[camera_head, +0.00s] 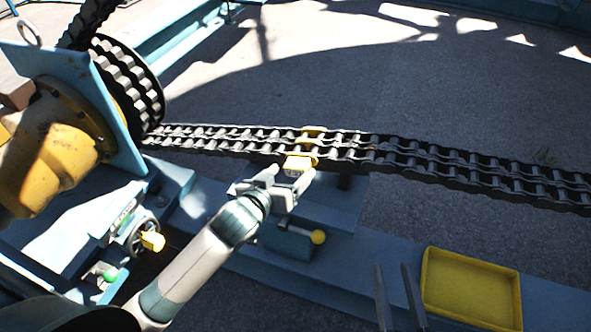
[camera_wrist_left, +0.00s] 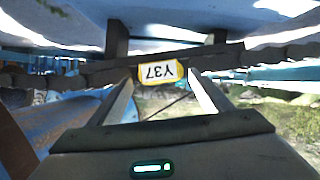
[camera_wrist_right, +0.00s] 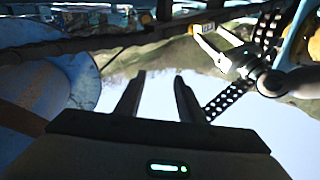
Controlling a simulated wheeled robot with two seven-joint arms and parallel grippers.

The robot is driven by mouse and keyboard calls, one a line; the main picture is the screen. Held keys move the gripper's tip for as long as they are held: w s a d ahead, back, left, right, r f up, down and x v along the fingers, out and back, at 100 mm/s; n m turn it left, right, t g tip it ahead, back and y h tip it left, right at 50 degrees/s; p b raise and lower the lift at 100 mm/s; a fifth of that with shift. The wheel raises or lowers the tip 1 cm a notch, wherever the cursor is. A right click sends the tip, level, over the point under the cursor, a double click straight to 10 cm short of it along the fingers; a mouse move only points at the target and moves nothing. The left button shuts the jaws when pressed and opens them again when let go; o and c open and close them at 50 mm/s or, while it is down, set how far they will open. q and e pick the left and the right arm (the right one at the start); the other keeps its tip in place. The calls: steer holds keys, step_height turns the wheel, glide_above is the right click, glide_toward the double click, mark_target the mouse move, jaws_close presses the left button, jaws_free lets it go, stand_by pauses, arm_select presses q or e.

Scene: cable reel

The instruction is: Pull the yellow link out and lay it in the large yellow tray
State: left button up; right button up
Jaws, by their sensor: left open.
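The yellow link (camera_head: 299,163) sits in the double-strand chain (camera_head: 430,160), with a yellow part also on the chain's far side. In the left wrist view its near face (camera_wrist_left: 160,73) carries a label, seen upside down as Y37. My left gripper (camera_head: 285,179) is open at the link's near side, its fingertips on either side of the labelled face; I cannot tell whether they touch it. The right wrist view also shows the link (camera_wrist_right: 203,27) by my left gripper. The large yellow tray (camera_head: 470,288) is empty at lower right. My right gripper (camera_head: 397,285) is open and empty left of the tray.
The chain runs from the reel sprocket (camera_head: 128,85) at left across to the right edge. A yellow-handled handwheel (camera_head: 143,237) and a yellow knob (camera_head: 318,237) stand on the blue frame (camera_head: 350,262) near my left arm.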

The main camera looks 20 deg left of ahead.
mark_target(294, 171)
arm_select(q)
steer(key=shift+b+x, duration=0.3)
steer(key=shift+x, duration=1.75)
arm_select(e)
steer(key=shift+s+a+r+t+y, duration=0.1)
steer(key=shift+s+r+t+y, duration=0.1)
steer(key=shift+r+t, duration=0.45)
steer(key=shift+s+a+r+t+y, duration=0.1)
steer(key=shift+s+r+t+y, duration=0.15)
steer(key=shift+r, duration=0.7)
arm_select(q)
steer(key=shift+c, duration=0.6)
steer(key=c, duration=1.4)
steer(key=shift+o, duration=0.2)
arm_select(e)
steer(key=shift+w, duration=0.1)
arm_select(q)
steer(key=shift+s, duration=0.1)
arm_select(e)
steer(key=shift+f, duration=0.1)
